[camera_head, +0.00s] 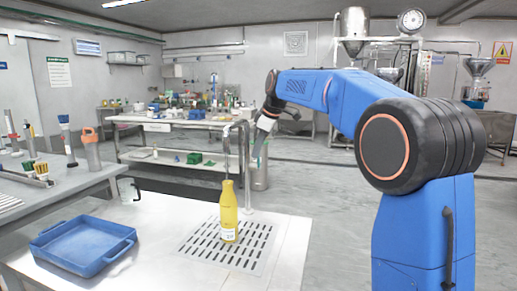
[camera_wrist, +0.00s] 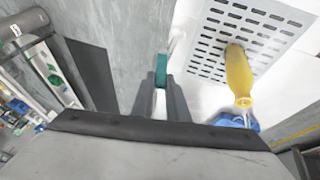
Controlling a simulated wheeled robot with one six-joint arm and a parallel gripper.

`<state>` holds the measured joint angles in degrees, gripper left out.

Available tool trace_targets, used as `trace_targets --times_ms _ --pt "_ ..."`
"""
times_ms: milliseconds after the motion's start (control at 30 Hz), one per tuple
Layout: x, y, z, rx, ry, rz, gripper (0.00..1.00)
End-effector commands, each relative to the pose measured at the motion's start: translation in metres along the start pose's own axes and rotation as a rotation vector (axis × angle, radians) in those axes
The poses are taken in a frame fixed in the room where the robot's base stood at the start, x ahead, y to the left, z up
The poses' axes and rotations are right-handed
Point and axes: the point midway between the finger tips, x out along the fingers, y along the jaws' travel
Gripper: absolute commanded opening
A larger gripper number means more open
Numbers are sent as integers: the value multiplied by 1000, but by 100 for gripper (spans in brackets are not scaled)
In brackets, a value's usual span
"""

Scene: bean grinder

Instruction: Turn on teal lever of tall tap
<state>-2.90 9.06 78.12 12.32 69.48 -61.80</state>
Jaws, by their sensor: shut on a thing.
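In the head view my gripper (camera_head: 261,138) is beside the tap's upper part, and the lever is only a small sliver there. A yellow bottle (camera_head: 229,212) stands upright on the slotted drain plate below the spout.
The slotted drain plate (camera_head: 199,241) is set in the counter (camera_head: 150,207). A blue tray (camera_head: 82,246) lies at the counter's left. A side bench on the left holds brushes and an orange-lidded container (camera_head: 92,153). Open floor lies right of the counter.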

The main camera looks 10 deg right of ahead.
Motion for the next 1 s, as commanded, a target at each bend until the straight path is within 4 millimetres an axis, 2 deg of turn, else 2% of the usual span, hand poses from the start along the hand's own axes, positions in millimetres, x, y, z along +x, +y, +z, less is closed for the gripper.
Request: trace_targets --times_ms 400,433,500,833,1000 --pt "0 -2 0 -9 1 21 0" --pt "0 -2 0 -9 1 21 19" --pt "0 -2 0 -9 1 21 33" --pt "-2 -2 0 -9 1 21 33" --pt "-18 -2 0 -9 2 22 33"
